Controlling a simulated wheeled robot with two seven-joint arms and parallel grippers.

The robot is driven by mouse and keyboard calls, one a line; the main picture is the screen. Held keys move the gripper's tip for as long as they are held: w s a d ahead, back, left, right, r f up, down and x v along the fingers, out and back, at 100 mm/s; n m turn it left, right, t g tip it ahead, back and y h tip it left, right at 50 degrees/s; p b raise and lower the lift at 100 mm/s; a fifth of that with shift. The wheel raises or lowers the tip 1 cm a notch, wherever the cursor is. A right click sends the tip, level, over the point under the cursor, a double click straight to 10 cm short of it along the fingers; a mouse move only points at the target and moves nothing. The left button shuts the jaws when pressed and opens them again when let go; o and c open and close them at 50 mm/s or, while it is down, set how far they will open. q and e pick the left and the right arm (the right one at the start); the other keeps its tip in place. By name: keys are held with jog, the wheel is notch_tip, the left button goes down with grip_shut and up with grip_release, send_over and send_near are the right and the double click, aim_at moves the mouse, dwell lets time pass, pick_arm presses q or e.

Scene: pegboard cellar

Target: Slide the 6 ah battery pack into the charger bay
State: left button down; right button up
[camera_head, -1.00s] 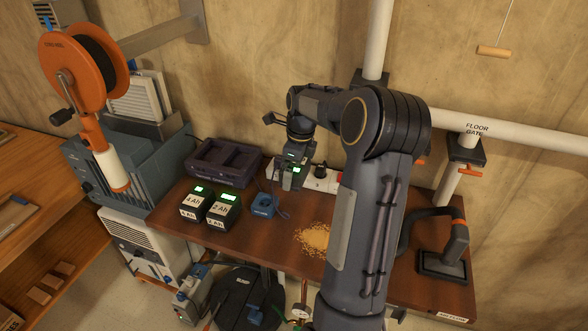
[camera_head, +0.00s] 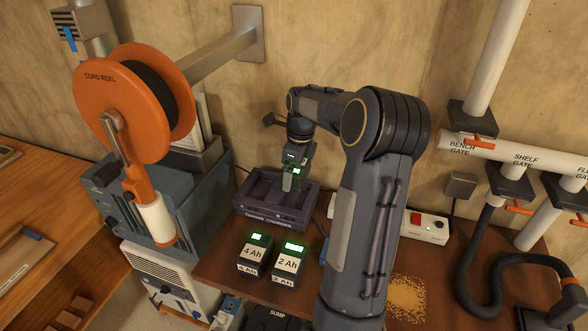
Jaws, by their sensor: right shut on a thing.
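The charger (camera_head: 263,213) is a dark purple unit with recessed bays, standing at the back left of the bench. My right gripper (camera_head: 292,182) is shut on a dark battery pack (camera_head: 298,172) with a small green display. It holds the pack over the right part of the charger. The held pack's label cannot be read, and the gripper hides much of it. I cannot tell whether the pack touches the bay. A 4 Ah pack (camera_head: 252,254) and a 2 Ah pack (camera_head: 289,263) stand upright in front of the charger. My left gripper is not in view.
Sawdust (camera_head: 406,297) lies near the front. White pipes (camera_head: 485,148) run along the wall.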

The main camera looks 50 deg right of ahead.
jog(key=shift+s+f+b, duration=0.15)
jog(key=shift+f+b, duration=0.55)
jog(key=shift+f, duration=0.05)
jog(key=shift+f+b, duration=0.95)
jog(key=shift+f, duration=0.1)
jog(key=shift+r+p, duration=0.1)
jog(key=shift+p, duration=0.4)
dwell(0.4)
jog(key=shift+f+b, duration=0.5)
jog(key=shift+f, duration=0.7)
dwell(1.7)
jog(key=o, duration=0.6)
jog(key=shift+a, duration=0.1)
jog(key=shift+r+p, duration=2.75)
jog(key=shift+r, duration=0.25)
